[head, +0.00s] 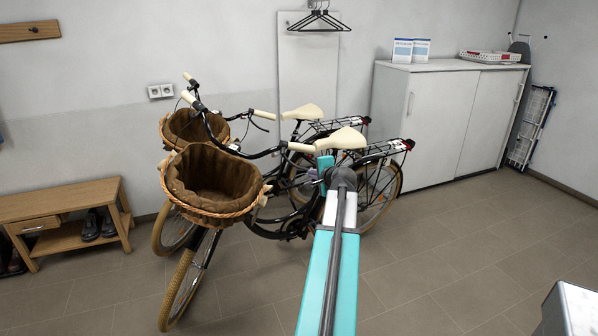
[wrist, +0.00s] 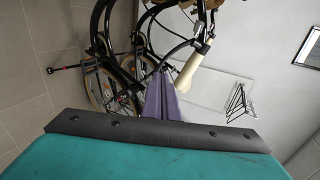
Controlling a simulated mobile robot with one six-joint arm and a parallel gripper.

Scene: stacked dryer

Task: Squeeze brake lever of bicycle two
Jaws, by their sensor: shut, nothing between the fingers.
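Two black bicycles stand side by side: the nearer bicycle (head: 183,283) and the farther bicycle (head: 159,235). I cannot tell which one is bicycle two. The nearer one's cream handlebar grip (head: 302,147) is just left of my arm's end in the head view. In the wrist view a cream grip (wrist: 190,68) on a black handlebar lies just right of the fingertips of my gripper (wrist: 160,82). The purple fingers are together, with nothing between them. I cannot clearly make out the brake lever beside this grip.
Brown wicker baskets, the nearer one (head: 214,182) in front, are on both bicycles. Cream saddles (head: 343,138) are close behind the grip. A white cabinet (head: 430,115) stands right of the bicycles, a wooden shoe bench (head: 68,207) left.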

